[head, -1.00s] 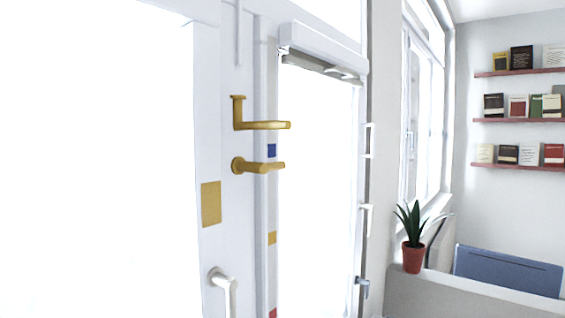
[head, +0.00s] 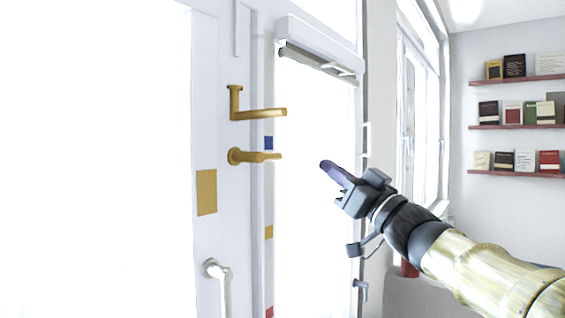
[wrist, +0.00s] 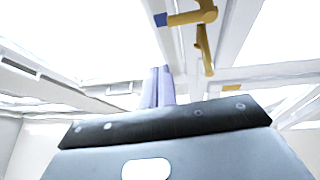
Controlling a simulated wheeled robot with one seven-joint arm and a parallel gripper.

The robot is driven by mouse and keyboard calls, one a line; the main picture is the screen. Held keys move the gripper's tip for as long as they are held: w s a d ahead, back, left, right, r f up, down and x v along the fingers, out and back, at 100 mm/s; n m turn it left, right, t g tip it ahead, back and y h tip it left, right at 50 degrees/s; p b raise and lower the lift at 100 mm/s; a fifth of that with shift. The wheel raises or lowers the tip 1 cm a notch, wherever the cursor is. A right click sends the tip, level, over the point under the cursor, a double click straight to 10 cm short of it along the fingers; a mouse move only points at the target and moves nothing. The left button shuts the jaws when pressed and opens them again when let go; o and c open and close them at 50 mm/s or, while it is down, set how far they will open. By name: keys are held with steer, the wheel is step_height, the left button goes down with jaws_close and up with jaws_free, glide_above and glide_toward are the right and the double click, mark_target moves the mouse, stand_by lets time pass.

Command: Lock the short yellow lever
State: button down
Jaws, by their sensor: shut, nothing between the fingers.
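The short yellow lever (head: 254,156) is the lower of two gold-yellow levers on the white frame in the head view. It points right, nearly level. The longer yellow lever (head: 258,113) is just above it and also points right. Both yellow levers show at the top of the wrist view, but I cannot tell surely which is which there. My gripper (head: 325,165) is to the right of the short lever, apart from it, with its purple fingers pointing up-left. In the wrist view the fingers (wrist: 158,87) are together and empty.
A blue square (head: 268,143) sits between the lever ends. A yellow plate (head: 206,192) and a white handle (head: 217,270) are below on the frame. Bookshelves (head: 515,126) stand at the right. My arm mostly hides the potted plant. The space between gripper and levers looks clear.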

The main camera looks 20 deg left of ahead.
steer(key=s+n+g, duration=0.1)
steer(key=s+a+r+g+y, duration=0.1)
steer(key=r+n+g+y, duration=0.1)
steer(key=shift+s+a+r+n+g, duration=0.15)
steer(key=shift+s+n+g, duration=0.15)
steer(key=shift+s, duration=0.1)
step_height(320, 180, up, 5)
steer(key=p, duration=0.6)
glide_above(256, 156)
steer(key=w+d, duration=0.4)
steer(key=d, duration=0.1)
steer(key=f, duration=0.2)
steer(key=a+f, duration=0.1)
steer(key=f, duration=0.1)
steer(key=shift+a, duration=0.1)
